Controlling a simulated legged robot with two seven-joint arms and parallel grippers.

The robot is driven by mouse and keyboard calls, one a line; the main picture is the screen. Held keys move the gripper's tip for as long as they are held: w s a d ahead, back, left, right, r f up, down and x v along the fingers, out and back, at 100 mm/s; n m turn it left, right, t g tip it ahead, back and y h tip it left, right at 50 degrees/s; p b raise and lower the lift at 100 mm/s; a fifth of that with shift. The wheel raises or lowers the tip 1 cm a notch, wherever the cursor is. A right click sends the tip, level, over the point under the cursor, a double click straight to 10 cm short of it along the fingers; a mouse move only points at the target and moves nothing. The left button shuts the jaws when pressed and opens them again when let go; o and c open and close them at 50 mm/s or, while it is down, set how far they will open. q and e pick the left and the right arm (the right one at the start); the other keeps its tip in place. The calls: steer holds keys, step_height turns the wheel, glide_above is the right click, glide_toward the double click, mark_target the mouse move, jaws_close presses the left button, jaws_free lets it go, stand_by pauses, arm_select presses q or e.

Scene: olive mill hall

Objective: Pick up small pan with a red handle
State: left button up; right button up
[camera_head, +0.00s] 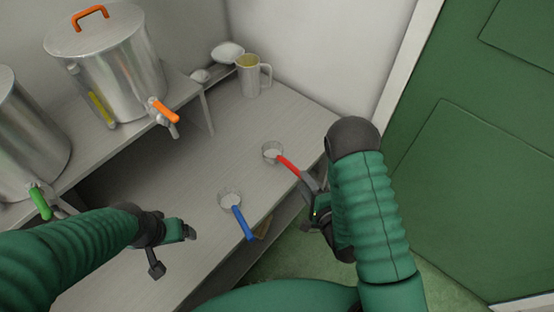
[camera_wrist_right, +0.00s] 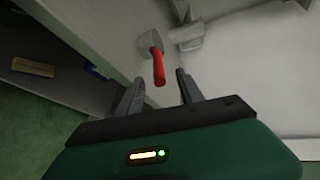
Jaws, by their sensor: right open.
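The small pan with a red handle (camera_head: 272,149) stands on the grey table near its right edge, its handle pointing toward my right gripper (camera_head: 311,200). In the right wrist view the pan (camera_wrist_right: 150,41) lies ahead, with the end of its red handle showing between the open, empty fingers (camera_wrist_right: 160,92). I cannot tell whether a finger touches the handle. My left gripper (camera_head: 174,250) is open and empty at the left, its fingers spread apart, away from the pan.
A small pan with a blue handle (camera_head: 230,197) stands nearer me. A metal jug (camera_head: 250,78) and a ladle-like bowl (camera_head: 227,53) are at the back. Large steel tanks (camera_head: 110,65) stand on a raised shelf at left. A green door (camera_head: 480,150) is at right.

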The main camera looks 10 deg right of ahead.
mark_target(290, 166)
steer(key=x, duration=0.5)
steer(key=shift+w+d+f, duration=0.1)
steer(key=shift+w+f, duration=0.15)
steer(key=shift+w, duration=0.05)
steer(key=x, duration=0.3)
steer(key=b+x, duration=0.1)
steer(key=x, duration=0.1)
steer(key=shift+a+f, duration=0.15)
steer(key=shift+a, duration=0.25)
jaws_close()
stand_by(0.4)
